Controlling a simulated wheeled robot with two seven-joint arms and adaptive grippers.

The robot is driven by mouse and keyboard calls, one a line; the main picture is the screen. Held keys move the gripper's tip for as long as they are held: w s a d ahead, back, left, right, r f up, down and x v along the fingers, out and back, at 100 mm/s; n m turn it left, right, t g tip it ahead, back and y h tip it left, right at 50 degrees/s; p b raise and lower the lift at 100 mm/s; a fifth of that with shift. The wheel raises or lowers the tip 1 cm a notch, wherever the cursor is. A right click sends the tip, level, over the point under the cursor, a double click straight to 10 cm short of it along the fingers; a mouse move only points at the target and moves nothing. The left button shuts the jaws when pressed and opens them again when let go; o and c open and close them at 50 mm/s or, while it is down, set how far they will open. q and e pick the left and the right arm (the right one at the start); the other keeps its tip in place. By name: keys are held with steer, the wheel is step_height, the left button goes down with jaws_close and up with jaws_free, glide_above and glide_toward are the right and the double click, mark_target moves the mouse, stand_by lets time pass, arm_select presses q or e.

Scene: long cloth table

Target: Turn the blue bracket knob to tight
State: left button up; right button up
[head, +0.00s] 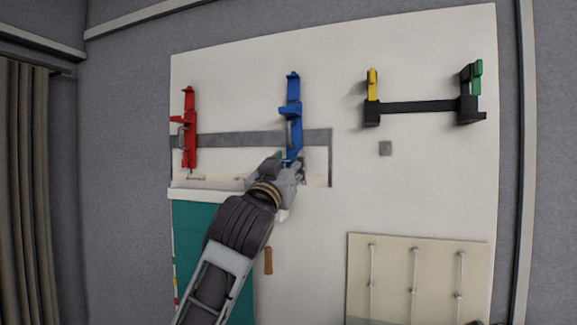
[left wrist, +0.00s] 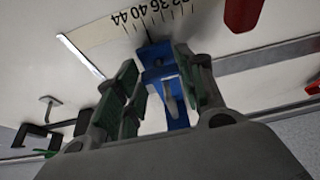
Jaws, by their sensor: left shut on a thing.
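The blue bracket (head: 292,115) is upright on the white wall board, over a grey horizontal rail. My left gripper (head: 288,163) is at its lower end and covers that part. In the left wrist view the blue bracket (left wrist: 155,58) shows between the fingers of my left gripper (left wrist: 158,75), with a small grey lever-like part (left wrist: 170,98) on it. The gripper is shut on the bracket's knob, which is mostly hidden by the fingers. The knob's turn angle cannot be told. My right gripper is not in view.
A red bracket (head: 188,128) is on the same rail to the left. A black bar (head: 418,107) with yellow and green clamps is at the right. A number scale (left wrist: 155,14) runs beside the blue bracket. A teal sheet (head: 190,240) hangs below, and a beige panel (head: 393,290) is lower right.

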arm_select(q)
steer(key=shift+m, duration=0.3)
steer(key=shift+a+m+g+h, duration=0.1)
steer(key=shift+m+g+h, duration=0.45)
steer(key=shift+m, duration=0.85)
steer(key=shift+a+m+g+h, duration=0.15)
steer(key=shift+m+h, duration=0.7)
steer(key=shift+m, duration=0.55)
steer(key=shift+d, duration=0.1)
steer(key=o, duration=1)
steer(key=shift+s, duration=0.1)
steer(key=shift+v, duration=5.85)
